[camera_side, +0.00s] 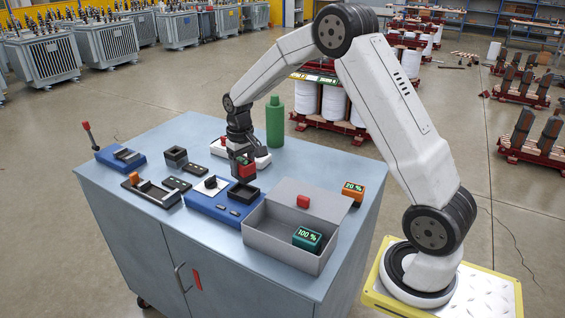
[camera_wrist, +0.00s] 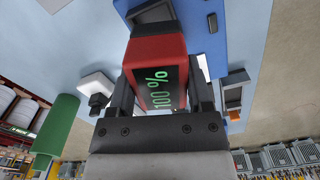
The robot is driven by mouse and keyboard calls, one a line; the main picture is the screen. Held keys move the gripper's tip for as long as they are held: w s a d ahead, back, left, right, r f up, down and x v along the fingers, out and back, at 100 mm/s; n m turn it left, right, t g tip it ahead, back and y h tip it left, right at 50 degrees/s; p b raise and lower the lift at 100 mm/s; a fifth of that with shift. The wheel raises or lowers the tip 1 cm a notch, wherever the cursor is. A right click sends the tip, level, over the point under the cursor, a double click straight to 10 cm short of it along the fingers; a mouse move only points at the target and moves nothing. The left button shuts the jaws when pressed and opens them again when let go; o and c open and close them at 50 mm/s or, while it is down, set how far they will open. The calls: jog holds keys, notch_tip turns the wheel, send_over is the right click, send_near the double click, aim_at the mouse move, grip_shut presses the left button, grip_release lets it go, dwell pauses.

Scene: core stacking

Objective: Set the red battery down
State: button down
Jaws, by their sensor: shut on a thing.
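The red battery (camera_side: 247,170), with a green "100 %" display, is upright in my gripper (camera_side: 241,157), which is shut on it. In the wrist view the red battery (camera_wrist: 152,50) sits between the two dark fingers of my gripper (camera_wrist: 162,95). In the side view it is just above a dark square socket (camera_side: 244,195) at the edge of a blue device (camera_side: 206,204). In the wrist view the dark socket (camera_wrist: 150,12) shows beyond the battery's far end. I cannot tell if battery and socket touch.
An open grey box (camera_side: 268,235) holds a green "100 %" battery (camera_side: 307,239). An orange "20 %" battery (camera_side: 353,191) stands right of it. Dark parts (camera_side: 150,192) lie left of the device. A green bottle (camera_side: 275,122) stands behind my gripper on the blue cabinet top (camera_side: 190,128).

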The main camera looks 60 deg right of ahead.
aim_at(251, 176)
jog(key=m, duration=0.2)
jog(key=s+a+m, duration=0.1)
jog(key=m, duration=0.1)
jog(key=shift+s, duration=0.2)
jog(key=s+m, duration=0.1)
jog(key=m, duration=0.2)
jog(key=s+a+m, duration=0.1)
jog(key=m, duration=0.1)
jog(key=s+m, duration=0.1)
jog(key=m, duration=0.2)
jog(key=shift+a+f+m, duration=0.3)
jog(key=s+a+m, duration=0.2)
jog(key=s+m, duration=0.2)
jog(key=m, duration=0.6)
jog(key=s+a+f+m, duration=0.1)
jog(key=s+m, duration=0.3)
jog(key=m, duration=0.6)
jog(key=shift+s+a+f, duration=0.2)
jog(key=shift+s+a, duration=0.1)
jog(key=shift+a, duration=0.05)
jog(key=shift+f, duration=0.15)
jog(key=shift+f, duration=2.1)
